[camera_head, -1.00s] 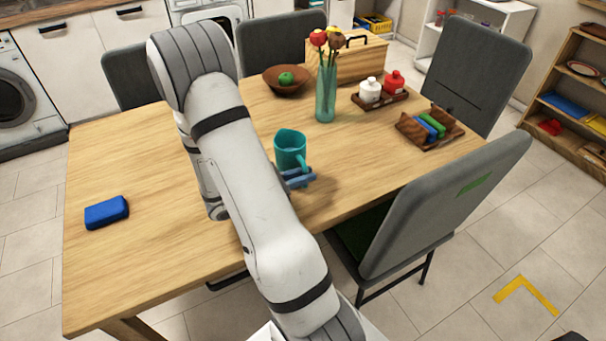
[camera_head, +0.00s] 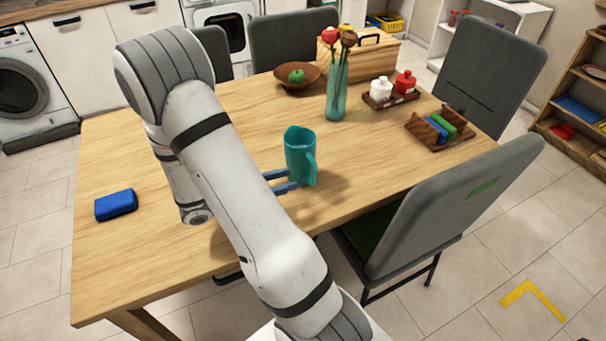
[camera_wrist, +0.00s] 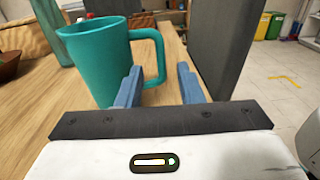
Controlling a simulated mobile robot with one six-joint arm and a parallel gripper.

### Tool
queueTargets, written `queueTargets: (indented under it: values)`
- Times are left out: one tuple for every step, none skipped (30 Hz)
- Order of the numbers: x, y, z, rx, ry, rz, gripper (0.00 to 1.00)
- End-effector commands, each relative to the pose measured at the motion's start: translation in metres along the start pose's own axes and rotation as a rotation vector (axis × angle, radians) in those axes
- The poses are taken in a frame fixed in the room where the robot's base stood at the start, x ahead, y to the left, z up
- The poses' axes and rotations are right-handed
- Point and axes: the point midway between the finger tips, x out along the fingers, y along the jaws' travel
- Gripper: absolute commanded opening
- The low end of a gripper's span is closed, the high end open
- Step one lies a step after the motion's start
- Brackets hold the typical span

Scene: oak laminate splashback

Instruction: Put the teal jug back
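The teal jug (camera_head: 298,153) stands upright on the wooden table, with its handle toward the front right in the head view. In the wrist view the jug (camera_wrist: 95,60) is at the upper left, and its handle lies ahead of the gap between my fingers. My gripper (camera_head: 281,182) is low beside the jug's near side, its blue fingers pointing right. In the wrist view my gripper (camera_wrist: 158,86) is open with a clear gap. The left finger overlaps the handle's lower part in the picture; contact cannot be told.
On the table (camera_head: 225,265) are a blue block (camera_head: 116,205), a glass vase (camera_head: 336,95) with flowers, a bowl (camera_head: 289,84) with a green apple, a tray of jars (camera_head: 392,98) and a wooden holder (camera_head: 440,131). Grey chairs (camera_head: 430,215) surround it. The left tabletop is mostly clear.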

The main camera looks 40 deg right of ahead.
Motion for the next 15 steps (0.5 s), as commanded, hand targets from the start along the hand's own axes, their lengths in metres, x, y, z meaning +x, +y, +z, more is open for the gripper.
queueTargets:
  values:
    - [-0.011, 0.001, -0.001, 0.001, 0.001, 0.005, 0.34]
    - [-0.016, 0.000, -0.001, 0.001, 0.001, 0.005, 0.34]
    - [-0.022, 0.001, -0.001, 0.001, 0.001, 0.004, 0.34]
    - [-0.027, 0.001, -0.001, 0.002, 0.001, 0.004, 0.34]
    - [-0.030, 0.000, 0.000, 0.001, 0.001, 0.003, 0.34]
    - [-0.034, 0.000, 0.000, 0.000, 0.000, 0.003, 0.34]
    - [-0.037, 0.000, 0.000, 0.000, 0.000, 0.002, 0.34]
    - [-0.039, 0.000, 0.000, 0.000, 0.001, 0.002, 0.34]
    - [-0.041, -0.001, 0.000, 0.002, 0.004, -0.001, 0.34]
    - [-0.042, -0.001, 0.001, 0.006, 0.009, -0.006, 0.34]
    - [-0.042, -0.003, 0.003, 0.013, 0.019, -0.014, 0.34]
    - [-0.042, -0.006, 0.005, 0.028, 0.041, -0.031, 0.34]
    - [-0.042, -0.009, 0.008, 0.043, 0.063, -0.047, 0.34]
    - [-0.041, -0.014, 0.011, 0.063, 0.089, -0.069, 0.34]
    - [-0.040, -0.020, 0.015, 0.095, 0.135, -0.103, 0.34]
